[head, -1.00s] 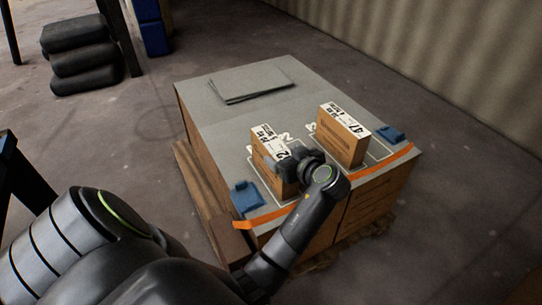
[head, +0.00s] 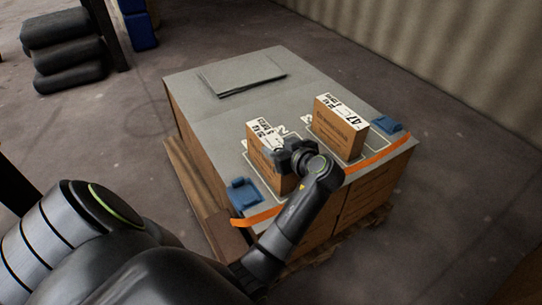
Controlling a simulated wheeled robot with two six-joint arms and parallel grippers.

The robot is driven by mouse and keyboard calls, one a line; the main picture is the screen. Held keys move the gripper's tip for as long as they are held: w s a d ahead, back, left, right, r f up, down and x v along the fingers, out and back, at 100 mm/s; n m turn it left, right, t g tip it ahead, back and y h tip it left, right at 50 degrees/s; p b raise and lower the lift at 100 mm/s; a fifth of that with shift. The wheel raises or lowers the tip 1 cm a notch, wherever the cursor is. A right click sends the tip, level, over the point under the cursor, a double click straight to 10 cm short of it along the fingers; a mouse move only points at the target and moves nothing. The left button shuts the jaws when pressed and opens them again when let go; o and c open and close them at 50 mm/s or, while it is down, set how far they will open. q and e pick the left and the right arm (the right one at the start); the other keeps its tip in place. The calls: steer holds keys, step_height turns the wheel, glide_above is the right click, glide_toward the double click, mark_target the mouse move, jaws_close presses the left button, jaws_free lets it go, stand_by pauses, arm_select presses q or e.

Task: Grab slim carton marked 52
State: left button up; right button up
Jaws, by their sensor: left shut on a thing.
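The slim carton marked 52 (head: 258,143) is a brown box with a white label along its top, standing upright on the grey top of a large stack. Part of its label and its right side are hidden behind my gripper. My left gripper (head: 283,158) reaches in from the front and is shut on this carton. Its fingertips are small and partly hidden. A second slim carton, marked 47 (head: 338,129), stands upright to the right, apart from the gripper. My right gripper is not in view.
The grey stack top (head: 215,125) has flat grey sheets (head: 243,75) at the back. Blue pieces sit at the front left (head: 244,195) and right (head: 389,125). An orange strap (head: 375,159) runs along the front edge. Black sacks (head: 65,55) lie on the floor at the far left.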

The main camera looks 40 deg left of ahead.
arm_select(q)
jaws_close()
steer(key=shift+r, duration=0.1)
